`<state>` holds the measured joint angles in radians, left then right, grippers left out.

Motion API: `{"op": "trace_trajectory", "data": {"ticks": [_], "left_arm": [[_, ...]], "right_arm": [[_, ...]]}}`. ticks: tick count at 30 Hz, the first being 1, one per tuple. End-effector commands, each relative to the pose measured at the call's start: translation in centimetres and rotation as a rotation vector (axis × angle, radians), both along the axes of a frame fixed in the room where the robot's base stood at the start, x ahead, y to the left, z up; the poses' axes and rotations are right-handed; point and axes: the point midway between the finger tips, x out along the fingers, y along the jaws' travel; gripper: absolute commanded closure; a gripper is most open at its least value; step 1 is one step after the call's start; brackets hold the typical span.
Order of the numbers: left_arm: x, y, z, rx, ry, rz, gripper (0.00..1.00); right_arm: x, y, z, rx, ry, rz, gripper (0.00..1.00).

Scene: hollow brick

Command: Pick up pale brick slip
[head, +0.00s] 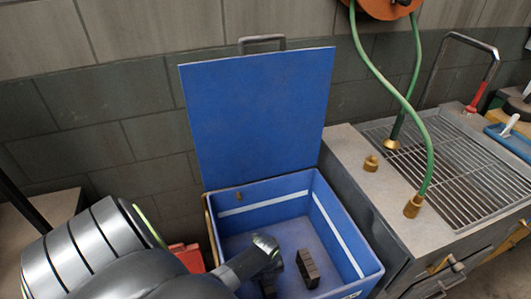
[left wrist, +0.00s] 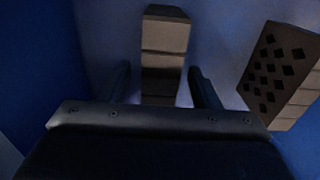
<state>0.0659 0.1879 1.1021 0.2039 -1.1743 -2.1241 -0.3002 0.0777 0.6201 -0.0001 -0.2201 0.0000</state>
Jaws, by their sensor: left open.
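In the left wrist view a long, narrow, grey-brown brick slip (left wrist: 165,45) with cross joints lies between the fingers of my left gripper (left wrist: 160,82). The gripper is open, with one finger on each side of the slip and a visible gap at each. Its colour looks dull in the shade there. In the head view my left gripper (head: 267,284) reaches down inside a blue bin (head: 262,192), and the arm hides the floor beneath it. My right gripper is not in view.
A brick with diamond-shaped holes (left wrist: 283,68) lies right of the slip; a dark brick (head: 307,268) stands right of my gripper in the bin. The bin's blue lid (head: 258,115) is raised. A counter with a wire grate (head: 450,160) and green hose (head: 392,85) adjoins right.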

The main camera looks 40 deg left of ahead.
Motion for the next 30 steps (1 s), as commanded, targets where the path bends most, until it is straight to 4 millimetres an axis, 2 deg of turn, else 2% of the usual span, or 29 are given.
{"op": "trace_trajectory", "data": {"ticks": [8, 20, 30], "left_arm": [[0.00, -0.01, -0.11, 0.000, 0.000, -0.001, 0.44], [-0.02, -0.01, -0.11, 0.000, 0.000, 0.000, 0.96], [0.03, 0.01, 0.16, 0.000, -0.001, 0.000, 0.98]], "right_arm": [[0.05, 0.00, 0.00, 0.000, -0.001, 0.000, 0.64], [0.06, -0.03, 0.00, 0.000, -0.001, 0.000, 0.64], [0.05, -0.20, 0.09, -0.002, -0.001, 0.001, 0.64]]}}
